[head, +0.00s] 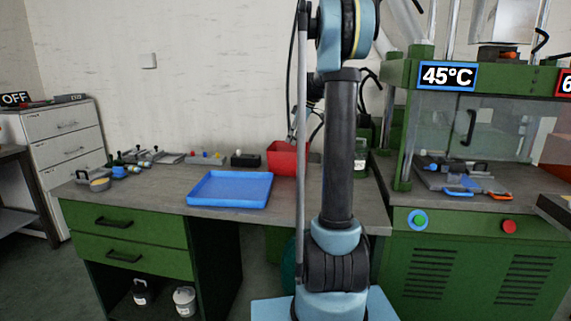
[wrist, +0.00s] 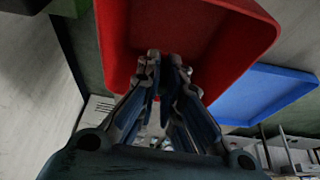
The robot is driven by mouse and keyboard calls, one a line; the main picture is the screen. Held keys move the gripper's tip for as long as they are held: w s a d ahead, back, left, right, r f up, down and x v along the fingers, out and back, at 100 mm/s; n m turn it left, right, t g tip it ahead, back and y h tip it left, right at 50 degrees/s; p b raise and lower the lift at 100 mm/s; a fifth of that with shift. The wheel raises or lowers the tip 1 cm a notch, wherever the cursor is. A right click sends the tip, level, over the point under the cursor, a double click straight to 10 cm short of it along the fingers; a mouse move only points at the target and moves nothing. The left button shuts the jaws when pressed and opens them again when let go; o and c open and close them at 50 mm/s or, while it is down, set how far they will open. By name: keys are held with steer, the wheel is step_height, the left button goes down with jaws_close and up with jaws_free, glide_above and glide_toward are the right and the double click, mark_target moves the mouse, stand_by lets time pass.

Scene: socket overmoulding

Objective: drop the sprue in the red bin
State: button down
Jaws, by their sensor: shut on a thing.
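The red bin (head: 284,160) stands on the workbench behind my arm in the head view. In the wrist view its open inside (wrist: 236,48) fills the upper middle of the picture. My gripper (wrist: 164,62) reaches over the bin, with its fingertips close together in front of the red interior. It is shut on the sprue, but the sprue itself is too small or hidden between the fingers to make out. In the head view my arm hides most of the gripper, and only part of the wrist shows above the bin.
A blue tray (head: 230,189) lies on the bench just left of the bin. A black box (head: 246,159) and several small tools stand along the back of the bench. The green press (head: 480,130) with a 45°C sign stands to the right.

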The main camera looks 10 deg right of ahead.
steer(key=shift+f, duration=0.95)
steer(key=c, duration=1.7)
jaws_free()
steer(key=shift+r, duration=0.1)
steer(key=v, duration=1.1)
steer(key=shift+d+r, duration=0.25)
steer(key=shift+r, duration=0.05)
